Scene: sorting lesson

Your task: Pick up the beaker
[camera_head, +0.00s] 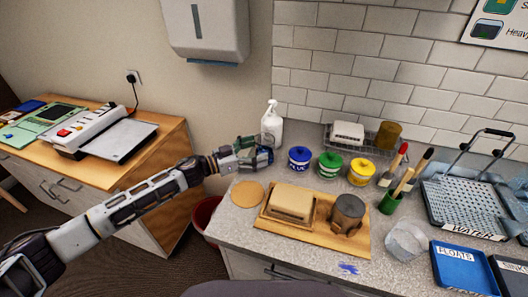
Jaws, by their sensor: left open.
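A clear beaker (406,241) stands upright on the speckled counter, right of the wooden board and left of the blue tray. It looks empty. My left gripper (264,152) is open and comes in from the left, at the back left of the counter. It is in front of the white pump bottle and left of the blue paint pot, well away from the beaker. I cannot tell whether it touches the bottle. My right gripper is not in view.
A wooden board (283,230) with a tan block and a dark cup lies between my gripper and the beaker. Paint pots and a green brush cup (390,203) stand behind. A blue FLOATS tray (462,268) and a water basin (465,208) are close on the right.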

